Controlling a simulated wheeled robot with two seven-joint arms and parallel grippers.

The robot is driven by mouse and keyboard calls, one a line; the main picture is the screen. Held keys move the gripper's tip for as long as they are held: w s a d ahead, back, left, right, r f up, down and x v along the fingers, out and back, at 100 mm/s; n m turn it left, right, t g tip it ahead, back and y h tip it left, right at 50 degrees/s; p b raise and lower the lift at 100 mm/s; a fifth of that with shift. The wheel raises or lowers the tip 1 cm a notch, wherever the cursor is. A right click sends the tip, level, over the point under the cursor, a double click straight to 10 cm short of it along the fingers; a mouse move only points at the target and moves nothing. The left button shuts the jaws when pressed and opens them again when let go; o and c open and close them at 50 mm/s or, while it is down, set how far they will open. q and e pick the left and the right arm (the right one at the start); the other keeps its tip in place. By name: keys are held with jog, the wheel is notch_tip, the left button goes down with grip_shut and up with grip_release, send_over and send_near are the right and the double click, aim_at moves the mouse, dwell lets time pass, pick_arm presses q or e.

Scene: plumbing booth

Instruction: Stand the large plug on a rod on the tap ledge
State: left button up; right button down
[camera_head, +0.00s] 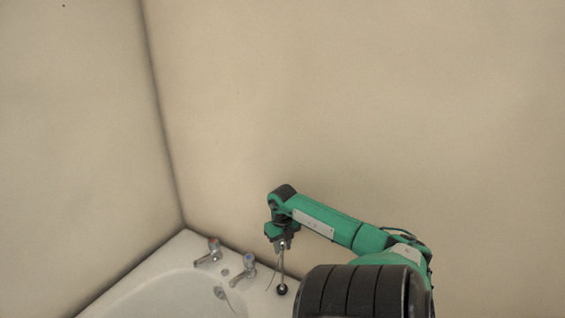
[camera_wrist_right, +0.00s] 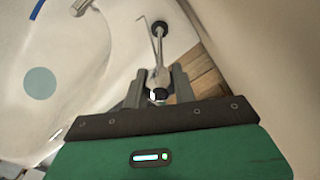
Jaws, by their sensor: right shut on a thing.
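The large plug on a rod (camera_head: 282,289) hangs below my right gripper (camera_head: 281,244) in the head view, black plug end down and thin metal rod roughly upright. In the right wrist view the black plug (camera_wrist_right: 160,28) lies beyond the fingertips, and the right gripper (camera_wrist_right: 157,88) is shut on the rod's upper end. The plug is over the white tap ledge (camera_head: 262,290), to the right of the taps. I cannot tell whether it touches the ledge. My left gripper is not in view.
Two chrome taps, one red-topped (camera_head: 211,252) and one blue-topped (camera_head: 245,268), stand on the ledge left of the plug. The white basin (camera_head: 165,300) opens in front of them. Plain beige walls (camera_head: 360,110) close the corner. Wooden planks (camera_wrist_right: 207,75) show in the wrist view.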

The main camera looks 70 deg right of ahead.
jog(key=shift+f, duration=0.1)
jog(key=c, duration=1.1)
grip_release()
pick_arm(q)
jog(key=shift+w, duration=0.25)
pick_arm(e)
jog(key=shift+r, duration=0.55)
notch_tip(320, 180, up, 10)
jog(key=shift+r+b, duration=0.2)
jog(key=shift+b, duration=0.35)
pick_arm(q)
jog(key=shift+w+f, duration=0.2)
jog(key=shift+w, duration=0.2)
pick_arm(e)
jog(key=shift+r, duration=0.35)
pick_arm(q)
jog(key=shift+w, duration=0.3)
